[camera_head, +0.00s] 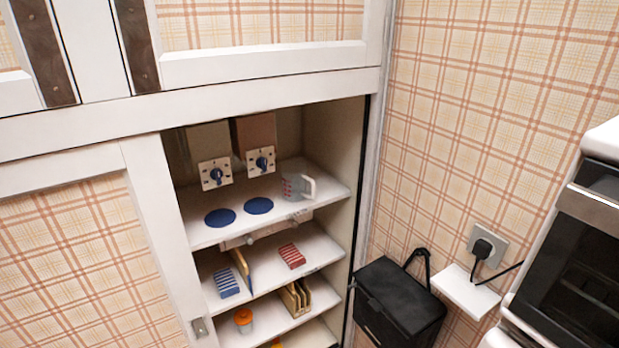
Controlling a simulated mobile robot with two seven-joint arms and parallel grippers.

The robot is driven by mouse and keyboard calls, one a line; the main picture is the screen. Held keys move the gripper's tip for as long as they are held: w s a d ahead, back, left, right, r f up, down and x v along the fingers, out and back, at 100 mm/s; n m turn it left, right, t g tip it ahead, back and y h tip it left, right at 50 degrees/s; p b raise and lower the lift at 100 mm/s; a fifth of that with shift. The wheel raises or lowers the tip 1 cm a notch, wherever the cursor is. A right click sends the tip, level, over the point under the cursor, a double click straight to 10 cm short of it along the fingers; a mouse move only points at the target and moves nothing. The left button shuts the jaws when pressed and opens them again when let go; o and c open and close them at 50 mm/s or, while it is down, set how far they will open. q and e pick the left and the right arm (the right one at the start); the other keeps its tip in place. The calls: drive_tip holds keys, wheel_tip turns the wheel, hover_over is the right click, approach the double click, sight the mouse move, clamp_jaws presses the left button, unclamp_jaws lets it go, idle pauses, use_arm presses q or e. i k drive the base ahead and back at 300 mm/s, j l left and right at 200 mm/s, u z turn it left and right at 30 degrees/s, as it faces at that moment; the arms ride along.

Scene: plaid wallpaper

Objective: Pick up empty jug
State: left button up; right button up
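A clear jug (293,187) with a white handle and reddish markings stands upright on the top shelf (325,190) of the open cupboard, near the shelf's right end. Its handle points to the right. It looks empty, though it is small in the view. Neither of my grippers shows in the head view.
Two blue discs (220,217) lie left of the jug, with dial boxes (215,174) behind them. Lower shelves hold a blue striped block (226,282), a red striped block (292,256) and an orange-lidded container (243,318). A black box (400,305) and oven (580,270) stand right.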

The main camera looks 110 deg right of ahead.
sight(294, 177)
drive_tip(key=l+z, duration=0.5)
drive_tip(key=i+l+z, duration=0.1)
drive_tip(key=l+z, duration=0.35)
